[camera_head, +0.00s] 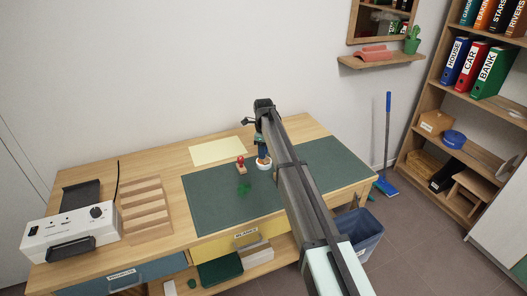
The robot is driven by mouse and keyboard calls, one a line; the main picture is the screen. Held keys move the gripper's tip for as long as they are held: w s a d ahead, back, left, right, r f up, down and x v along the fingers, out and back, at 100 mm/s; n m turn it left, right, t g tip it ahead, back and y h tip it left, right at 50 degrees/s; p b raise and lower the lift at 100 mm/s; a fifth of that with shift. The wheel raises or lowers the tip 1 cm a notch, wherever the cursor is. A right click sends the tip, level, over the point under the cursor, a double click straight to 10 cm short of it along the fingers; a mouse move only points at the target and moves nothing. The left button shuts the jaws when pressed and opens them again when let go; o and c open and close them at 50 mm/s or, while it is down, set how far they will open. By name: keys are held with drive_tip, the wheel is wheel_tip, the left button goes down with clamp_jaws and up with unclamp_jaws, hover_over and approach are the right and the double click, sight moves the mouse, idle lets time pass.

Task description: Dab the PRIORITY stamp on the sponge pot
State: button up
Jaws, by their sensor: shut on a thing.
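My gripper (262,148) is at the far part of the green mat, pointing down and seen from behind along my arm. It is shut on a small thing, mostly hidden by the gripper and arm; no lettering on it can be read. Directly below is a small round white pot (264,167) with some orange showing, which looks like the sponge pot. I cannot tell whether the held thing touches it. A red-handled stamp (241,162) stands upright on the mat just left of the pot. Its label is too small to read.
A green shape (244,188) lies on the dark green mat (208,205). A pale yellow sheet (217,151) lies behind. A wooden slotted rack (146,208) and a white device (68,225) stand at left. My arm covers the mat's middle right.

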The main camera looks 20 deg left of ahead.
drive_tip(key=shift+r, duration=3.45)
drive_tip(key=n, duration=1)
drive_tip(key=s+n, duration=0.1)
drive_tip(key=shift+d, duration=0.35)
drive_tip(key=s+d+f+n, duration=0.1)
drive_tip(key=s+d+n, duration=1)
drive_tip(key=d+n, duration=0.15)
drive_tip(key=s+d+m, duration=0.2)
drive_tip(key=d+m, duration=0.1)
drive_tip(key=d, duration=1.6)
drive_tip(key=s+d+m, duration=0.3)
drive_tip(key=d, duration=1.6)
drive_tip(key=shift+s+d+f, duration=0.25)
drive_tip(key=shift+s+d, duration=0.05)
drive_tip(key=shift+d, duration=0.05)
